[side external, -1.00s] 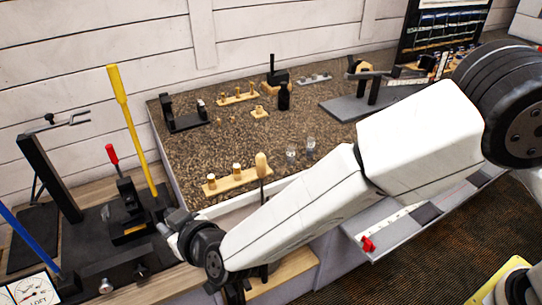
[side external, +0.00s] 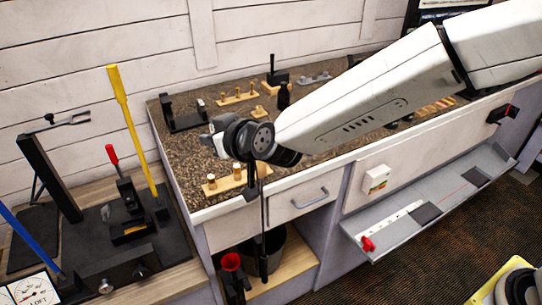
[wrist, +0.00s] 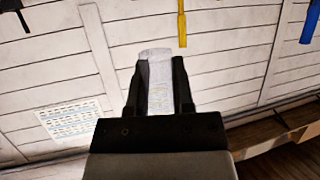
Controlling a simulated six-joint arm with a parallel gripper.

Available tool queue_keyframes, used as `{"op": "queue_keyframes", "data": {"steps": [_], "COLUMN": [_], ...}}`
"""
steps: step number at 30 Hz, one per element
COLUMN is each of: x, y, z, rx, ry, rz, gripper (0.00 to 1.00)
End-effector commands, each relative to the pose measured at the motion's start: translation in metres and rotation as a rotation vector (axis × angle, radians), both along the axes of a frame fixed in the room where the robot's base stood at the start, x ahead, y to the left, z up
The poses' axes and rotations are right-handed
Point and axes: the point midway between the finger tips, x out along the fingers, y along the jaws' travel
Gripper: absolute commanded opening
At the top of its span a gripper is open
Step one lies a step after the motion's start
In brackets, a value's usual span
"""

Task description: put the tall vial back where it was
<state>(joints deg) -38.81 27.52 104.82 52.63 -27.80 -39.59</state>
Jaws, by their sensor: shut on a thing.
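The tall vial (wrist: 160,85) is a pale, see-through, upright piece between the two dark fingers of my gripper (wrist: 161,88) in the wrist view. Its top stands a little above the fingertips, and faint yellowish marks show on its side. In the side view my gripper (side external: 212,138) is over the left part of the speckled counter (side external: 190,150), pointing left, behind a wooden block with pegs. A whitish bit (side external: 222,122) shows at its tip, too small to tell for sure. The vial's former place cannot be told; my arm hides the middle of the counter.
The wooden block with pegs (side external: 222,185) is at the counter's front edge. Another pegged block (side external: 238,98) and a black stand (side external: 183,122) are farther back. A yellow shaft (side external: 130,125) stands upright at the left.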

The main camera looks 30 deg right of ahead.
Motion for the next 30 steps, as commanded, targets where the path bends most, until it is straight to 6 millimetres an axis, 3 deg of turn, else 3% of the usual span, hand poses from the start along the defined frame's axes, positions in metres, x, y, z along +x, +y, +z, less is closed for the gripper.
{"op": "queue_keyframes", "data": {"steps": [3, 12, 30], "x": [0.015, 0.030, 0.020], "y": [-0.040, -0.117, -0.242], "z": [0.004, 0.008, 0.002], "rx": [0.000, -0.001, 0.000], "ry": [0.000, 0.000, 0.001], "rz": [-0.025, -0.054, -0.095], "gripper": [0.00, 0.00, 0.00]}}
